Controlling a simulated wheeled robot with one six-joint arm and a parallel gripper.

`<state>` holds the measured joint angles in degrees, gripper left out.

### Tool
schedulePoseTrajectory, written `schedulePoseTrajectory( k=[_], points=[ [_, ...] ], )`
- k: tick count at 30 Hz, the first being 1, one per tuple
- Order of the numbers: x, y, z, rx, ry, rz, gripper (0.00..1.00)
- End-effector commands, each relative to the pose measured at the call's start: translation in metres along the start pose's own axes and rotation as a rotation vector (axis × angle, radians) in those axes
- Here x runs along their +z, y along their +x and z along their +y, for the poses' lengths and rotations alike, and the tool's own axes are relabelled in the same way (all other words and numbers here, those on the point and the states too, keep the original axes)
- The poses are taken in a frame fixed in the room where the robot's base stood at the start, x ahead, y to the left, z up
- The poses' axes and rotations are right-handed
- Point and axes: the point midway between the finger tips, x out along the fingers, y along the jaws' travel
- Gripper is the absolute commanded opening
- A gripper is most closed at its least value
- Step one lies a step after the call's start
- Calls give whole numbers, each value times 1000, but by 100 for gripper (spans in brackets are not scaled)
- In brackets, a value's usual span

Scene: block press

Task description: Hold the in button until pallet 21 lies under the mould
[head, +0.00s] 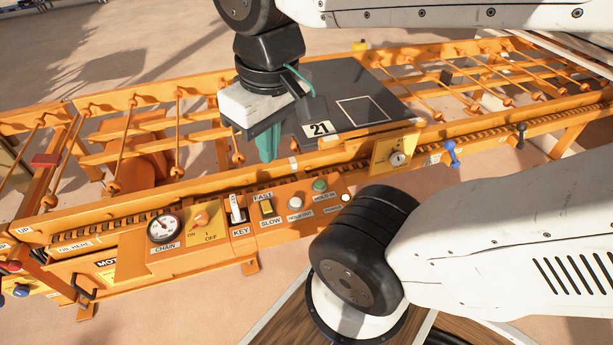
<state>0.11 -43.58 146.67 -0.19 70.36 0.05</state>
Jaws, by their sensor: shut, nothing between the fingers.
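Pallet 21 (345,92) is a dark flat plate with a white "21" label and a white square outline. It lies on the orange chain conveyor, and my gripper hides part of its left side. The in button seems to be the green one (319,185) on the front panel; the small label below it appears to read "HOLD IN". My gripper (267,155) has teal fingers, shut and empty, pointing down. I cannot make out the mould.
The orange panel holds a chain gauge (164,229), an on/off knob (201,218), a key switch (236,208), a yellow fast/slow switch (266,208) and a pale button (294,203). A yellow dial box (395,155) and blue lever (451,152) stand to the right.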

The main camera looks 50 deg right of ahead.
Motion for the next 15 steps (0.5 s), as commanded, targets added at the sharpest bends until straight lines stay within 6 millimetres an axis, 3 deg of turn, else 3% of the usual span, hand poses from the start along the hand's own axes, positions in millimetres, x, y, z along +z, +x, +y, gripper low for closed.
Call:
schedulePoseTrajectory(
  k=[10, 15],
  points=[
    [-1, 1, 0, -4, 13, -4, 0],
    [-18, 12, 1, -65, 192, -58, 0]
  ],
)
